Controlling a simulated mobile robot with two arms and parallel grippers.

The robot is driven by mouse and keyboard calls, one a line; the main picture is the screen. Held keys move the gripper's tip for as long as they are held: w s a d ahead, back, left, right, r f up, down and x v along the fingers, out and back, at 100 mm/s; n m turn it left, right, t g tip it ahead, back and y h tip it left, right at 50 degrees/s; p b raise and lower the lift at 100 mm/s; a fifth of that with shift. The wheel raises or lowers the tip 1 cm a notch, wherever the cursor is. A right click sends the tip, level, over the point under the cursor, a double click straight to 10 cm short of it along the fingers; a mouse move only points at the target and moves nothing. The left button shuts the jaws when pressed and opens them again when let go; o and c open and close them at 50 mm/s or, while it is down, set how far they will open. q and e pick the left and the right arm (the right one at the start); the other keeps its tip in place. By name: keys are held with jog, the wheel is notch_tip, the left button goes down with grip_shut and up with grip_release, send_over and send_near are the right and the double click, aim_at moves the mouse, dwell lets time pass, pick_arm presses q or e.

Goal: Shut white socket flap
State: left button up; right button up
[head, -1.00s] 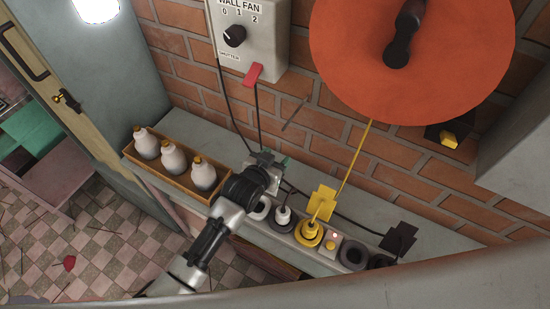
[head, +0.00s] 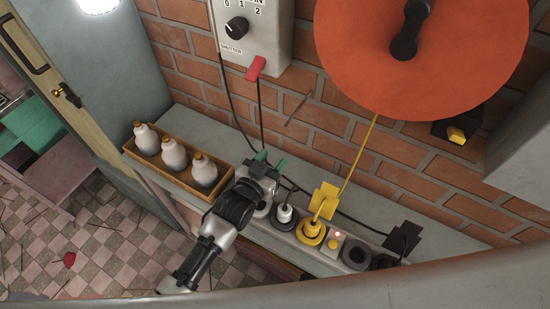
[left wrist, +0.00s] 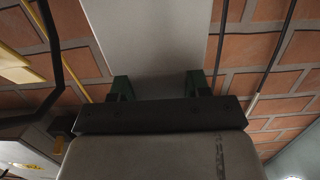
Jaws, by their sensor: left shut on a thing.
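My left gripper (head: 271,161) reaches over the ledge from the lower left, its green fingertips pointing toward the brick wall. In the head view the gripper and wrist hide most of the flap and the socket below, so I cannot tell the flap's exact angle. A pale part (head: 263,209) shows beside the gripper. My right gripper is not in view.
A white plug (head: 285,213) sits right of the gripper. Beyond are a yellow socket (head: 311,232) with a raised yellow flap (head: 325,198), a button box (head: 333,245) and a black flap (head: 403,238). A wooden tray (head: 178,178) with three bottles stands left. Cords hang along the wall.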

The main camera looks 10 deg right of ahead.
pick_arm(q)
jog(key=shift+p+v, duration=0.75)
jog(key=shift+v, duration=0.1)
jog(key=shift+s+a+p, duration=0.35)
jog(key=shift+s+a, duration=0.1)
jog(key=shift+s, duration=0.1)
jog(key=shift+r, duration=0.1)
